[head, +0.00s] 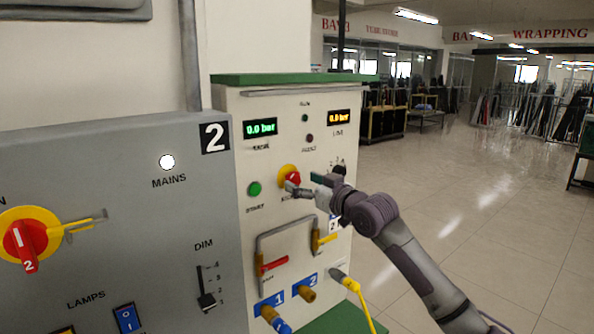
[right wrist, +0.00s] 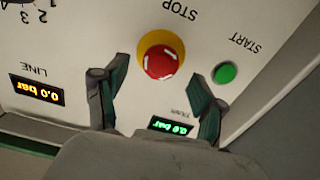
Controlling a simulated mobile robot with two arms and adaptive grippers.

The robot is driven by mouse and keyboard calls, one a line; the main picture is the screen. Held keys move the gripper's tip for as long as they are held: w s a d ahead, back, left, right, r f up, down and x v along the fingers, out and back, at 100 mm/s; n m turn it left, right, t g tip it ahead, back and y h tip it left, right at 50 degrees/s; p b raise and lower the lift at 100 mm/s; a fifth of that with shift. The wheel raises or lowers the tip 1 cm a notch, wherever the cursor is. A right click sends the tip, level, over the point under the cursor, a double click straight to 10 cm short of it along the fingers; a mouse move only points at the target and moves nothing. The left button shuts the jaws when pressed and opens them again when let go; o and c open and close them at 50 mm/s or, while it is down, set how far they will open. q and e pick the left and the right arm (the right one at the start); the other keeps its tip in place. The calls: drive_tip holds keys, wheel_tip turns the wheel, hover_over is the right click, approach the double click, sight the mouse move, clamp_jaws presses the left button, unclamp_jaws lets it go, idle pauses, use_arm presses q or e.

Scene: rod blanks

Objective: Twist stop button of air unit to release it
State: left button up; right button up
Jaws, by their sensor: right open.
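The air unit (head: 268,225) is a cream cabinet with a green top. Its red stop button on a yellow ring (head: 291,178) is on the front panel, partly covered by my gripper in the head view. In the right wrist view the stop button (right wrist: 161,62) shows whole, just beyond and between the fingers. My right gripper (head: 305,187) is open in front of the button; in the right wrist view its two fingers (right wrist: 155,90) stand apart on either side, with nothing held. Whether a finger touches the button I cannot tell. My left gripper is not in view.
A green start button (head: 255,189) sits left of the stop button. Displays read 0.0 bar above. Below are a red-handled lever (head: 272,264), a yellow lever (head: 325,239) and hose couplings (head: 270,315). A grey panel (head: 120,230) stands at left. Open floor lies right.

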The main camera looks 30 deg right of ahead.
drive_tip(key=shift+w+a+p, duration=0.1)
drive_tip(key=shift+w+p, duration=0.25)
drive_tip(key=shift+w, duration=1.05)
drive_tip(key=shift+c, duration=0.4)
drive_tip(key=c, duration=1)
drive_tip(key=shift+m+p, duration=0.35)
drive_tip(key=shift+m, duration=0.25)
drive_tip(key=shift+c, duration=0.4)
drive_tip(key=o, duration=1.2)
drive_tip(key=shift+c, duration=0.2)
drive_tip(key=s+d, duration=0.1)
drive_tip(key=s, duration=1.1)
